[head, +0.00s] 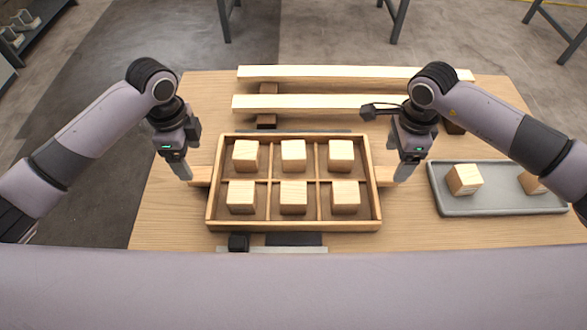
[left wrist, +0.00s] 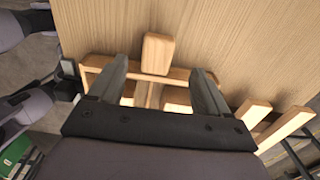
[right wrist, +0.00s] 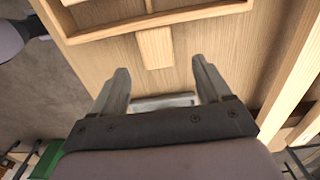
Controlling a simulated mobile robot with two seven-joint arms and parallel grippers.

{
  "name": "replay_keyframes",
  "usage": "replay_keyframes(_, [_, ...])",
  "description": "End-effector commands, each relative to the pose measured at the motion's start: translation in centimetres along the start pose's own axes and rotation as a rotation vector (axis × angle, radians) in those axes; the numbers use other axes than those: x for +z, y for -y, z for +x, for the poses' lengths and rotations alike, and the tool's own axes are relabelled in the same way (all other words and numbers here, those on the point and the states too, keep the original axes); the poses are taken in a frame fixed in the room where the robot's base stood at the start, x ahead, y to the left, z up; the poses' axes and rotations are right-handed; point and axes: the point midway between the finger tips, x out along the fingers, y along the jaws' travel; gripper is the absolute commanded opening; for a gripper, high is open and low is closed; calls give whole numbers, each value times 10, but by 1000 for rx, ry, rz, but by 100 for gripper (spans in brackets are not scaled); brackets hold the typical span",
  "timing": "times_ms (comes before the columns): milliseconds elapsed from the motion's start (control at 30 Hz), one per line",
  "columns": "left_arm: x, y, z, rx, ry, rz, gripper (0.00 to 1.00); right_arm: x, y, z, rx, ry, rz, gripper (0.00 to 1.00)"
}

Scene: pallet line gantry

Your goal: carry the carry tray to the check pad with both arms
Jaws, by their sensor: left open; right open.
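The carry tray (head: 293,226) is a wooden tray with dividers, flat on the table in the middle of the head view. Each compartment holds a pale wooden block. A handle sticks out at each side: the left handle (head: 200,175) and the right handle (head: 385,176). My left gripper (head: 183,172) is open at the left handle, which also shows ahead of its fingers in the left wrist view (left wrist: 158,52). My right gripper (head: 404,172) is open near the right handle, which shows beyond its fingertips in the right wrist view (right wrist: 155,47). I cannot identify the check pad with certainty.
A grey tray (head: 500,211) with two blocks stands on the right. Two long pale planks (head: 320,103) lie across dark supports at the back. A dark strip (head: 294,239) and a small black block (head: 238,243) lie at the front. The wooden table (head: 165,225) is bare at front left.

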Motion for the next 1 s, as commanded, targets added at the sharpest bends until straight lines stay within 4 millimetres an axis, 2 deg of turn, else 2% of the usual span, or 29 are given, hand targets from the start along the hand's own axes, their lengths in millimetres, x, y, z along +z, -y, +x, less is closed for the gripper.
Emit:
replay_keyframes(300, [0, 0, 4, 1, 0, -1, 78, 0, 0, 4, 2, 2, 1, 78])
replay_keyframes(700, [0, -1, 57, 3, -1, -2, 78, 1, -1, 58, 3, 3, 1, 78])
replay_keyframes(1000, [0, 0, 72, -1, -1, 0, 78, 1, 0, 72, 1, 3, 1, 78])
